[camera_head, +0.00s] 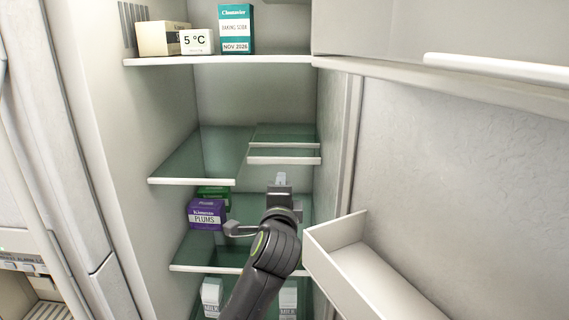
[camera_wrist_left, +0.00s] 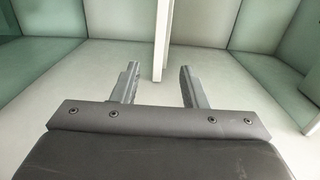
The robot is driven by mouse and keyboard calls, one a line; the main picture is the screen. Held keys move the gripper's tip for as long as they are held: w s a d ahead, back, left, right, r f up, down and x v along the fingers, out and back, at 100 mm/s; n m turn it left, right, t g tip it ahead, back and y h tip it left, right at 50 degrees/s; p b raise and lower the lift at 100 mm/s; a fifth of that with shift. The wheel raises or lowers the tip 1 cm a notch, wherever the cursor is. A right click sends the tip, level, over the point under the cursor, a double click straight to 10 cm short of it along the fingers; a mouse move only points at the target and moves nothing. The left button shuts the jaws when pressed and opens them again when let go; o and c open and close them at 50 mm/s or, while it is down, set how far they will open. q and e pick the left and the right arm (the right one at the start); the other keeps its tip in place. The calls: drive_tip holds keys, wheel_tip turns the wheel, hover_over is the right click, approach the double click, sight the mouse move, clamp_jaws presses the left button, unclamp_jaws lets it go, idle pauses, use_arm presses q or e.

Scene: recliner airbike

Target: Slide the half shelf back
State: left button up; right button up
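The half shelf (camera_head: 284,134) is a small green glass panel at the right of the fridge's middle shelf level. Two pale strips, one above the other, show at its front. My left gripper (camera_head: 280,178) is just below and in front of these strips, pointing into the fridge. In the left wrist view the gripper (camera_wrist_left: 158,70) is open with its fingers apart. A pale upright-looking strip (camera_wrist_left: 163,35) shows between and beyond the fingertips; I cannot tell if they touch it. Nothing is visibly held. My right gripper is not in view.
The wider glass shelf part (camera_head: 200,155) lies left of the half shelf. A purple plums box (camera_head: 207,214) stands on the shelf below. A baking soda box (camera_head: 236,30) stands on the top shelf. The open door with its bin (camera_head: 350,260) is close at right.

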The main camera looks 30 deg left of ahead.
sight(284, 162)
use_arm(q)
drive_tip(key=p+x, duration=0.2)
drive_tip(key=x, duration=1.2)
drive_tip(key=shift+d, duration=0.1)
clamp_jaws()
